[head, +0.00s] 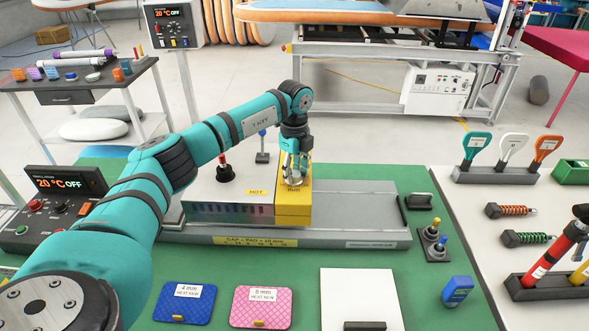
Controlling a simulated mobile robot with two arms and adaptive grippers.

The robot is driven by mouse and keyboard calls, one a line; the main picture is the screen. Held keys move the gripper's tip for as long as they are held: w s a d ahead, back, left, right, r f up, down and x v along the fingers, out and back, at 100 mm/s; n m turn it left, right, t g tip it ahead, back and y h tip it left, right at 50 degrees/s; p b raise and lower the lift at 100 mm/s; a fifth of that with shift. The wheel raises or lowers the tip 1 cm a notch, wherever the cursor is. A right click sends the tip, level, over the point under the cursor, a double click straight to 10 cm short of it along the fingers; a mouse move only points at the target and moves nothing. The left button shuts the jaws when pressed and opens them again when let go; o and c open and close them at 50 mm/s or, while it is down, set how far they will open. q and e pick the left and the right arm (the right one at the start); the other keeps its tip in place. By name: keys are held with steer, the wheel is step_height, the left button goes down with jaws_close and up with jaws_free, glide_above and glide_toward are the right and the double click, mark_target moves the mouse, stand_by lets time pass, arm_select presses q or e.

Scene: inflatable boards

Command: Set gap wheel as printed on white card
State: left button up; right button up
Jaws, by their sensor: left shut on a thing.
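My left gripper (294,168) points down onto the top of a yellow block (293,211) at the right end of a white press-like unit. It is shut on a part there that I take to be the gap wheel; the fingers hide most of it, and its setting cannot be read. A small label on the block, just below the fingers, is too small to read. A white card (358,292) stands or lies at the front centre, with a dark block at its lower edge. No print shows on its visible face. My right gripper is not in view.
The grey rail (350,215) carries a yellow label about gap and pad. Blue (184,305) and pink (262,308) pads marked 4 mm and 8 mm lie in front. A display (66,183) reads 20 °C OFF. Coloured tools and springs stand on the right-hand table.

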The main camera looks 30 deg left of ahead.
mark_target(294, 173)
arm_select(q)
steer(key=n, duration=0.2)
steer(key=n+p, duration=0.1)
steer(key=n, duration=0.2)
steer(key=shift+w+r, duration=0.1)
steer(key=shift+r, duration=0.1)
steer(key=shift+n, duration=0.3)
steer(key=o, duration=1.2)
steer(key=shift+f, duration=0.15)
steer(key=shift+c, duration=0.2)
step_height(294, 173, up, 12)
